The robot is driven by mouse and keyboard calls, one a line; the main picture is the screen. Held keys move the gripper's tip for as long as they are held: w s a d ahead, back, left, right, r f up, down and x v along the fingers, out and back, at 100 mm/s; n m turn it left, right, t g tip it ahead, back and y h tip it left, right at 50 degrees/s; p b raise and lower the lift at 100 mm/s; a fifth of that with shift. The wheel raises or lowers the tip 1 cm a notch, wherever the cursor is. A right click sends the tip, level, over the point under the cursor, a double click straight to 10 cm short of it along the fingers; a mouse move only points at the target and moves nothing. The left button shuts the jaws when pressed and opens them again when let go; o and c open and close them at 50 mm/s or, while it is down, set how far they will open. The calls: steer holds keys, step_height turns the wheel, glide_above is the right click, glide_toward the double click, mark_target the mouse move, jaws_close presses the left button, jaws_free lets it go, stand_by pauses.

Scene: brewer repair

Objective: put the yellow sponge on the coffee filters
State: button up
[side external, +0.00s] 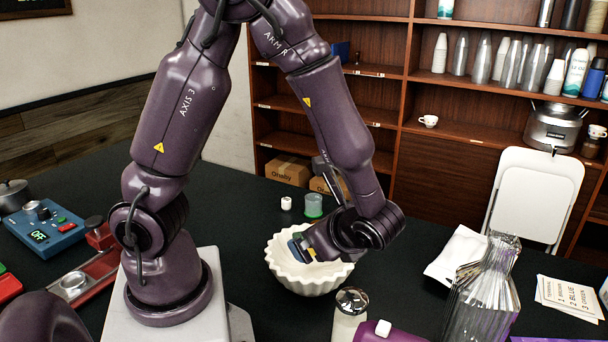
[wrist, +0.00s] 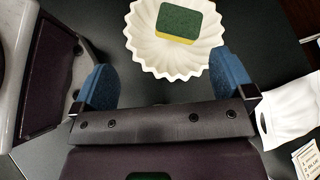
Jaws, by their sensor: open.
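The sponge (wrist: 178,22) has a green top and a yellow lower layer. In the wrist view it rests inside a white, fluted, bowl-shaped thing (wrist: 147,52) that looks like the coffee filters. This fluted thing stands on the black table in the side view (side external: 305,281). My gripper (side external: 303,246) is over its rim and hides much of its inside, so the sponge is not clear there. In the wrist view my gripper (wrist: 162,72) is open, its blue fingertips wide apart with nothing between them. The sponge lies beyond the fingertips, apart from them.
A jar with a metal lid (side external: 350,312) is in front. A green-based cup (side external: 313,205) stands behind. A blue device (side external: 45,228) is at the left.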

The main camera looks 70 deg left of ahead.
steer(key=s+d+r+n+t+h, duration=0.1)
steer(key=s+r+n+t+h, duration=0.1)
steer(key=r+n+h, duration=0.3)
steer(key=s+d+r+n+t+h, duration=0.2)
steer(key=r+n+t+h, duration=0.3)
steer(key=r, duration=0.6)
steer(key=s+n, duration=0.1)
steer(key=n, duration=0.1)
steer(key=shift+s+d+n, duration=0.2)
steer(key=shift+d+n, duration=0.05)
steer(key=shift+n, duration=0.15)
